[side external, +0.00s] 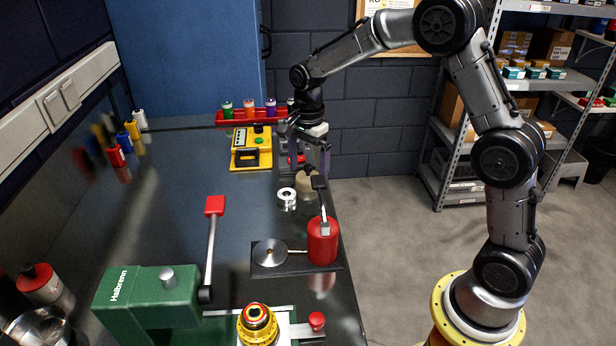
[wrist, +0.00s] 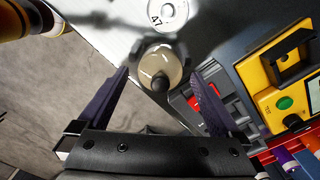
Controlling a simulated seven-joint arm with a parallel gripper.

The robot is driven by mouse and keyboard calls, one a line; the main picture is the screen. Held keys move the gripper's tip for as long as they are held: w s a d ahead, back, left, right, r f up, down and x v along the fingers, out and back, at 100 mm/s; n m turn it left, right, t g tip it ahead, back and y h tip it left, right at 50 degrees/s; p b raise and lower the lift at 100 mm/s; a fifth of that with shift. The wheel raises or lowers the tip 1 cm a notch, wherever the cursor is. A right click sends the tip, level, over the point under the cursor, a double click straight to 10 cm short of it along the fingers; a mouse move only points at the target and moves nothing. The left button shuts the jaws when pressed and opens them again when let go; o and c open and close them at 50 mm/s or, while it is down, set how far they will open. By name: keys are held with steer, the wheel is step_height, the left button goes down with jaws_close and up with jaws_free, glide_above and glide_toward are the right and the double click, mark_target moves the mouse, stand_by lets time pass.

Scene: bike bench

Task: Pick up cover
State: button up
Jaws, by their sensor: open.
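The cover appears to be the pale, translucent beige dome with a dark knob on top (wrist: 158,62). It stands upright near the right edge of the bench, and the side view shows it partly behind the arm's fingers (side external: 306,184). My gripper (wrist: 160,76) is open and empty, pointing down above the dome. In the wrist view the dome appears between the two dark purple fingers, close to their tips. In the side view my gripper (side external: 303,168) is above and slightly behind the dome. I cannot tell whether a finger touches it.
A yellow tester (side external: 250,148) and a red rack of bottles (side external: 240,119) stand farther back. Nearer are a red canister (side external: 322,242) on a dark plate and a green press (side external: 145,297). The bench's middle is mostly clear.

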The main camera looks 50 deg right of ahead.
steer(key=c, duration=1.3)
steer(key=shift+o, duration=0.2)
steer(key=shift+r, duration=0.1)
